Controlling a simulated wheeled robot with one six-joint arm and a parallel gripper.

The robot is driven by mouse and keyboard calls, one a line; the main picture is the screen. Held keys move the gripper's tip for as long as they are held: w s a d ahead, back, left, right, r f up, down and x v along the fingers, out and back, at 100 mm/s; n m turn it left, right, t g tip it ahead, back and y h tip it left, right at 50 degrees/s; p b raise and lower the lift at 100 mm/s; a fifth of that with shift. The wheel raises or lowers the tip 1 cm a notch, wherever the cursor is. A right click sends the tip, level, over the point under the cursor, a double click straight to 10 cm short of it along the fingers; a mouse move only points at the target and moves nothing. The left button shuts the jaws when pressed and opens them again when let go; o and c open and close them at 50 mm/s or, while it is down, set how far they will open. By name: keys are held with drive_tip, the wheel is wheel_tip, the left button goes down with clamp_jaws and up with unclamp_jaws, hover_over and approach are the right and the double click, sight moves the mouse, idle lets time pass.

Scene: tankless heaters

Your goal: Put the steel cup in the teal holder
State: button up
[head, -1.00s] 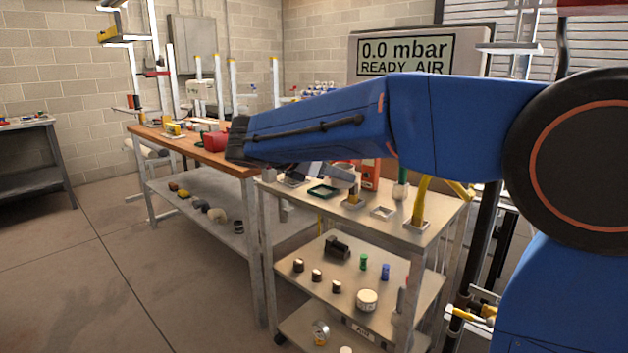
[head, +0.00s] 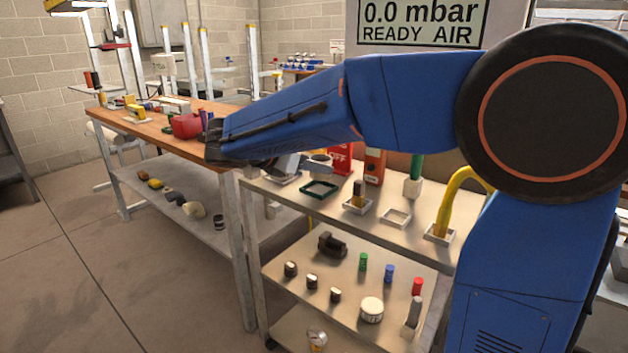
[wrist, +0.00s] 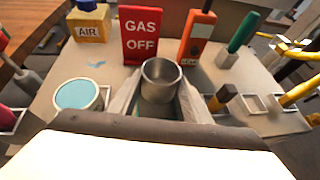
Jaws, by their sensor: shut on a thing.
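The steel cup (wrist: 161,82) is upright between the two fingers of my gripper (wrist: 165,103) in the wrist view. My gripper is shut on it. In the head view my gripper (head: 303,164) is above the cart's top shelf, partly hidden by my blue arm. The teal holder (head: 319,196) is a dark square frame on that shelf, just below and in front of my gripper in the head view. In the wrist view the cup and fingers cover most of the area below, with a little dark green showing. The cup appears above the holder; I cannot tell the gap.
A red GAS OFF block (wrist: 143,36), an orange block (wrist: 196,38) and a yellow AIR box (wrist: 88,25) stand behind the cup. A teal-topped round thing (wrist: 77,95) is left. White frames, one empty (head: 397,218), and a yellow hose (head: 447,205) are right.

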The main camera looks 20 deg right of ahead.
sight(314, 177)
drive_tip(key=shift+f, duration=2.05)
drive_tip(key=o, duration=1.2)
drive_tip(key=shift+c, duration=0.2)
drive_tip(key=v, duration=1.2)
drive_tip(key=shift+s, duration=0.1)
